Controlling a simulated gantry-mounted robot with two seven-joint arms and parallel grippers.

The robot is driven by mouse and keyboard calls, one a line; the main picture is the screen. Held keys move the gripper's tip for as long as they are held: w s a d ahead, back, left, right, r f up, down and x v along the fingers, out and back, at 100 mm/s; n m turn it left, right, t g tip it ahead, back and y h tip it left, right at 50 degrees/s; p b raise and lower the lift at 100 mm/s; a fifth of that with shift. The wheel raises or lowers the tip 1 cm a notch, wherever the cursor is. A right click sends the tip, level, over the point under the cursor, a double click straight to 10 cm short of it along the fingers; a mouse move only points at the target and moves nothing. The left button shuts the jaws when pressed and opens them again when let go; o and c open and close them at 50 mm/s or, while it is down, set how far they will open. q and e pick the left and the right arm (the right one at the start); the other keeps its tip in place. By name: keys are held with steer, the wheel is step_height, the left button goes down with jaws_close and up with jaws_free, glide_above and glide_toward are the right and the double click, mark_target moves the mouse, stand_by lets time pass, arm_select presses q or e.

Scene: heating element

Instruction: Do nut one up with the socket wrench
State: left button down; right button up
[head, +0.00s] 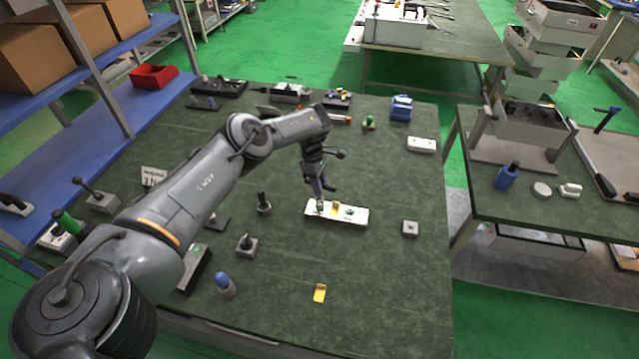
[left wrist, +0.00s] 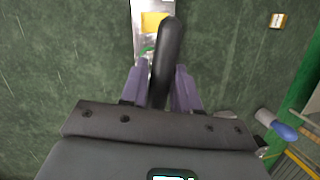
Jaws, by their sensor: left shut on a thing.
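My left gripper (head: 318,188) is above the left end of a white plate (head: 360,217) on the green table. In the left wrist view the gripper's purple fingers (left wrist: 160,90) are shut on the black handle of the socket wrench (left wrist: 168,45). The plate bears a yellow block (head: 335,208) and a green part (head: 349,211). The plate's end and the yellow block (left wrist: 153,22) also show in the left wrist view, partly behind the handle. The wrench's lower end and any nut under it are hidden, so I cannot tell whether they touch. My right gripper is not in view.
A small grey block (head: 410,228) stands right of the plate and a yellow piece (head: 319,293) lies in front of it. Black-handled tools (head: 264,203) stand to the left. A white box (head: 421,145) is behind right. The table right of the plate is mostly clear.

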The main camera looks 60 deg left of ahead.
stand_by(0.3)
arm_select(q)
steer(key=shift+r+n+p, duration=0.1)
steer(key=shift+n+p, duration=0.4)
steer(key=shift+p, duration=0.15)
steer(key=shift+s+n+t+p, duration=0.1)
steer(key=shift+n+t+p, duration=0.2)
steer(key=shift+n+p, duration=1.2)
steer(key=shift+p, duration=0.15)
steer(key=shift+t, duration=0.3)
